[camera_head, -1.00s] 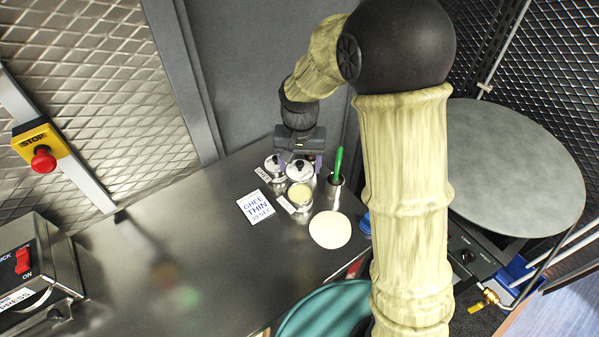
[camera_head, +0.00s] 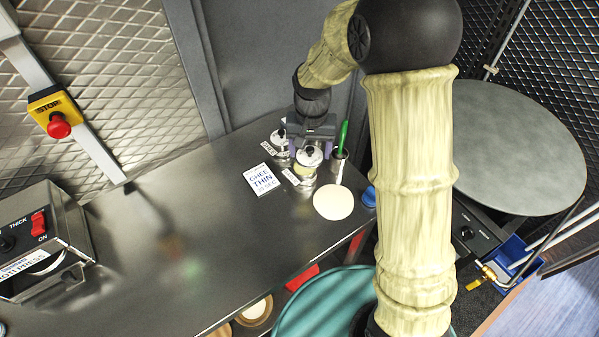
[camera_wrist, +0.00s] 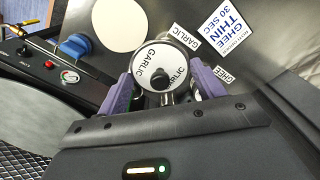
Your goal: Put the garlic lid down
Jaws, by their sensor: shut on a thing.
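My gripper (camera_head: 312,148) has two purple fingers and points down over the pots at the back of the steel counter. In the wrist view my gripper (camera_wrist: 164,86) is shut on the garlic lid (camera_wrist: 148,62), a white disc marked GARLIC with a black knob. In the head view the garlic lid (camera_head: 309,152) is over the open garlic pot (camera_head: 304,174), whose pale contents show at its near side. I cannot tell if lid and pot touch. The far side of the pot is hidden.
A lidded ghee pot (camera_head: 279,137) stands just left. A cup with a green-handled tool (camera_head: 342,140) is at the right. A flat dough round (camera_head: 333,203) and a GHEE THIN card (camera_head: 261,179) lie in front.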

